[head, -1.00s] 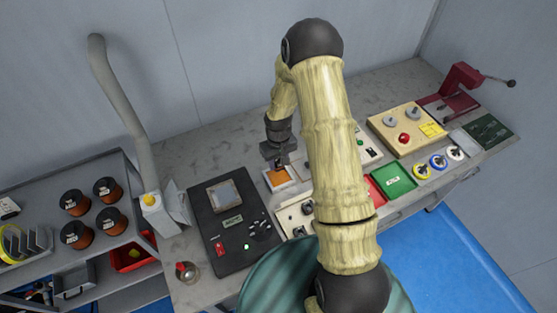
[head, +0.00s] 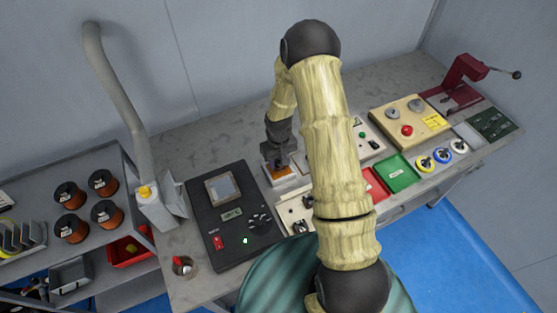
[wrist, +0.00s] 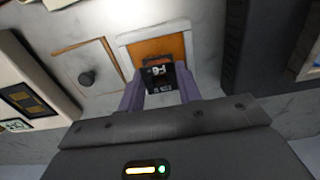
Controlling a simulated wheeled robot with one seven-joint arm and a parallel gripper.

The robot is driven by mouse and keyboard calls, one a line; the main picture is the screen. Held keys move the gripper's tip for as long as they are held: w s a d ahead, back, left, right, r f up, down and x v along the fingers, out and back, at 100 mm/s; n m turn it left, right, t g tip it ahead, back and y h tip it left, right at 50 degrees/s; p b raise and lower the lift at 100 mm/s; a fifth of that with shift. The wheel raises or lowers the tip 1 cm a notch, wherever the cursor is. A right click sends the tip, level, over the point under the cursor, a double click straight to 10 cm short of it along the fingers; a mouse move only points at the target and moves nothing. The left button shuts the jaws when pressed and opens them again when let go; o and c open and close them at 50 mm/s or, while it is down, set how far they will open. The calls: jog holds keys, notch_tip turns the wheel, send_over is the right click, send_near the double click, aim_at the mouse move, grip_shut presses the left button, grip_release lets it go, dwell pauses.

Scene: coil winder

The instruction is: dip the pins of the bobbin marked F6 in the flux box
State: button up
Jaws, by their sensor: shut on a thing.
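My gripper (head: 278,163) is shut on a small black bobbin (wrist: 160,79). In the wrist view the bobbin sits between the two fingertips, with a white mark on it that appears upside down and looks like F6. The flux box (wrist: 126,55) is a white-rimmed square with an orange inside. The bobbin is over its near part in the wrist view. In the head view my gripper is right at the flux box (head: 284,189) and covers much of its orange. The pins are hidden, so I cannot tell how deep they are.
A black unit with a screen (head: 222,215) stands left of the flux box. A grey duct (head: 120,90) rises further left, beside copper spools (head: 70,228) on a shelf. Green (head: 395,178) and red trays and a beige control box (head: 410,120) lie to the right, partly behind my arm.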

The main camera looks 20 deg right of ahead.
jog(key=shift+f+b, duration=0.55)
jog(key=shift+f, duration=0.2)
dwell(0.5)
dwell(1.2)
jog(key=shift+r+p, duration=1.95)
jog(key=shift+r, duration=0.85)
